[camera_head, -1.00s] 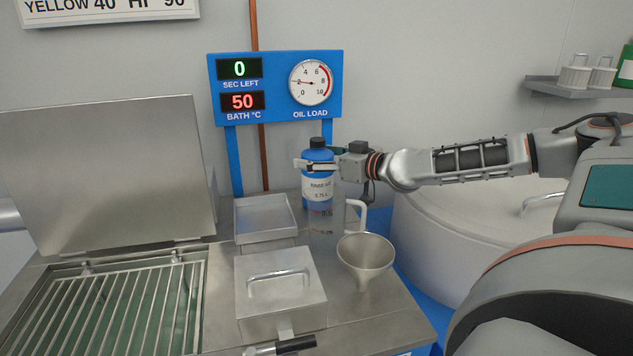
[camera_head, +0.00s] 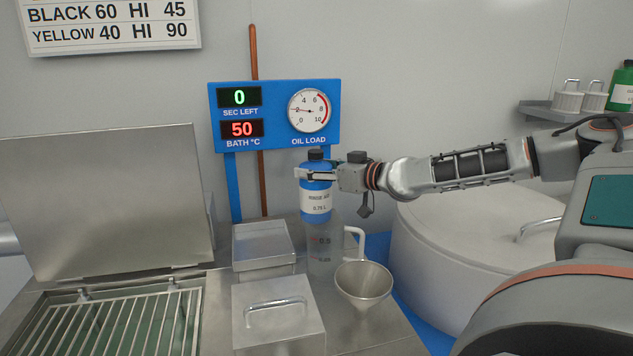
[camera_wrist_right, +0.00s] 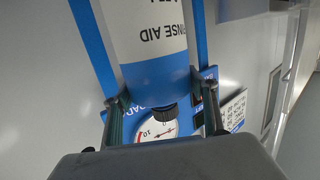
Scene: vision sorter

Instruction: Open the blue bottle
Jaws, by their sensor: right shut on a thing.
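The blue bottle (camera_head: 316,200) has a white label and a black cap (camera_head: 315,154), which is on its top. My right gripper (camera_head: 318,176) is shut around the bottle's upper part, just below the cap, and holds it upright. The bottle is raised, with its lower end in front of or above a clear measuring jug; which one is hard to tell. In the right wrist view, the bottle (camera_wrist_right: 150,50) lies between the two fingers (camera_wrist_right: 160,92), with the black cap (camera_wrist_right: 164,111) towards the palm. My left gripper is not in view.
The clear jug (camera_head: 323,248) stands behind a metal funnel (camera_head: 364,284). A metal tray (camera_head: 263,262) and a lidded metal box (camera_head: 278,330) stand to the left. The basket bath (camera_head: 120,325) has its lid up. A large round drum (camera_head: 460,270) is at right.

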